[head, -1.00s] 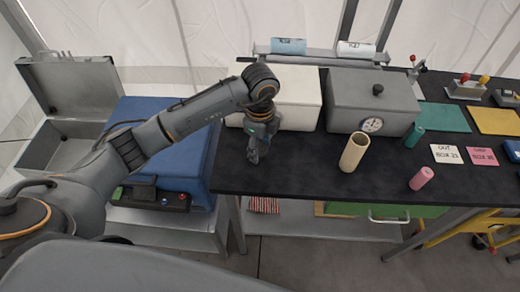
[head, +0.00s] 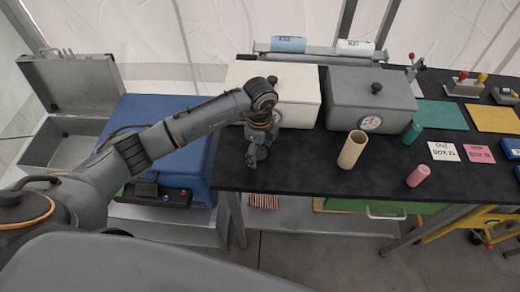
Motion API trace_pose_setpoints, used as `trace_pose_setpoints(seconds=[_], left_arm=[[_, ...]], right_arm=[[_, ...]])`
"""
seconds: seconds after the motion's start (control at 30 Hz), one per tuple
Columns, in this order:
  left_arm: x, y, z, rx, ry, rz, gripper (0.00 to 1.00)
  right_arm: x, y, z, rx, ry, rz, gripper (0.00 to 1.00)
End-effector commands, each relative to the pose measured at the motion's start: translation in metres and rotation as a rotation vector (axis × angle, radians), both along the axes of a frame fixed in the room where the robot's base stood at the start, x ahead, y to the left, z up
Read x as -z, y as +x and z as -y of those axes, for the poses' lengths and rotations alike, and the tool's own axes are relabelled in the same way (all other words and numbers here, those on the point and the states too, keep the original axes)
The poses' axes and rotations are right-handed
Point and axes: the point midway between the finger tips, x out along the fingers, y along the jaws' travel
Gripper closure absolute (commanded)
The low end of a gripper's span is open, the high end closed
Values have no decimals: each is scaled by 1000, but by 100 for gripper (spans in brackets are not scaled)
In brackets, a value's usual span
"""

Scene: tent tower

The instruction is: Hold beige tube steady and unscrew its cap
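The beige tube (head: 351,152) stands upright near the front edge of the black table, left of the pink tube. Its top looks like an open rim, and I see no cap on it. My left gripper (head: 251,161) hangs over the left part of the table, pointing down, to the left of the beige tube and apart from it. It is small and dark, and I cannot make out whether its fingers are apart. My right gripper is not in view.
A grey box with a dial (head: 372,100) and a white box (head: 290,92) stand behind. The black table (head: 300,170) is clear between my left gripper and the beige tube.

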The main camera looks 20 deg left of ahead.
Motion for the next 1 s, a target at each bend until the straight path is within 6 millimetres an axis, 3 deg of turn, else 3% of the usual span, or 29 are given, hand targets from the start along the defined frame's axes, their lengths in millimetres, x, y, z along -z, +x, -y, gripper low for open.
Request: trace_pose_setpoints(seconds=[0.33,0.8,1.0], left_arm=[[-11,1,0,1,-1,4,26],[-102,2,-1,1,0,4,26],[-121,1,0,0,0,1,26]], right_arm=[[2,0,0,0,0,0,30],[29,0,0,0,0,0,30],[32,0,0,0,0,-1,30]])
